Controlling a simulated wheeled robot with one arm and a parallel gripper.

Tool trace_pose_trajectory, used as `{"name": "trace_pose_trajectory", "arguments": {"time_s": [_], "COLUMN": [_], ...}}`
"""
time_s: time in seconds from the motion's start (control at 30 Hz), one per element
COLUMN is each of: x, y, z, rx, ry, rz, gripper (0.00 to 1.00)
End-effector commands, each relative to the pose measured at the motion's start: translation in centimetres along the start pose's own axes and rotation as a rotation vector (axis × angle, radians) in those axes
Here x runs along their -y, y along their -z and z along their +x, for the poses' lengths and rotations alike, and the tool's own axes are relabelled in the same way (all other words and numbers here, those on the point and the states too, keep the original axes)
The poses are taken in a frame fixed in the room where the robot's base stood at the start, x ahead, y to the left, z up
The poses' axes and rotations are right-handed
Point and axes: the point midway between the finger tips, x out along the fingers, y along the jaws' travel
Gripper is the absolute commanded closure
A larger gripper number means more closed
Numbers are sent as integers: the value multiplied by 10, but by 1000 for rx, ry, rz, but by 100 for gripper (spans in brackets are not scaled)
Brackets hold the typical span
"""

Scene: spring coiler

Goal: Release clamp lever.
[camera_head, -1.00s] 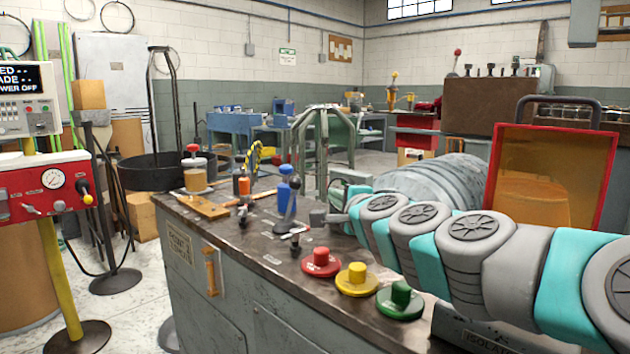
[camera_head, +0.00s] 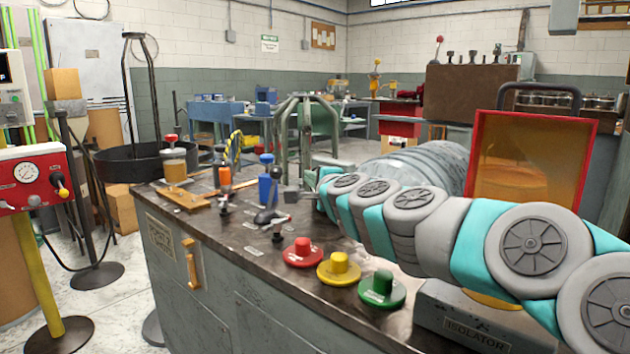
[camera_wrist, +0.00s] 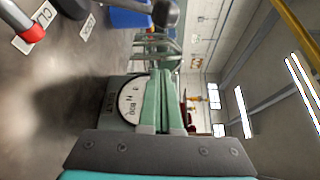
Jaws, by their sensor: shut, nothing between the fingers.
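A lever with a dark ball knob (camera_head: 277,172) stands on the bench beside a blue cylinder (camera_head: 265,188). In front of it is a small dark handle (camera_head: 279,232). In the wrist view a red-tipped handle (camera_wrist: 32,33) lies at the upper left by a card (camera_wrist: 45,14) that seems to begin "CL"; I cannot tell for certain which lever is the clamp's. My gripper (camera_wrist: 163,74) shows as two green fingers close together, shut and empty, apart from the red-tipped handle. In the head view the fingers are hard to make out, just right of the knobbed lever.
Red (camera_head: 302,252), yellow (camera_head: 338,268) and green (camera_head: 382,288) buttons stand along the bench front. A dial gauge (camera_wrist: 130,98) is close behind my fingers in the wrist view. An amber guard (camera_head: 530,160) stands behind my arm. Bare bench (camera_head: 232,232) lies left of the buttons.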

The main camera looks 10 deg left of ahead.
Motion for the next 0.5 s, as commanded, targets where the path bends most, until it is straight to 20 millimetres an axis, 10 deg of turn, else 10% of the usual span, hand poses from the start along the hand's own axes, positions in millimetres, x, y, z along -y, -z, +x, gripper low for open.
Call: {"name": "trace_pose_trajectory", "arguments": {"time_s": [0.5], "x": [1], "y": [-12], "z": [42], "rx": [3], "ry": [0], "rz": [-1], "gripper": [100]}}
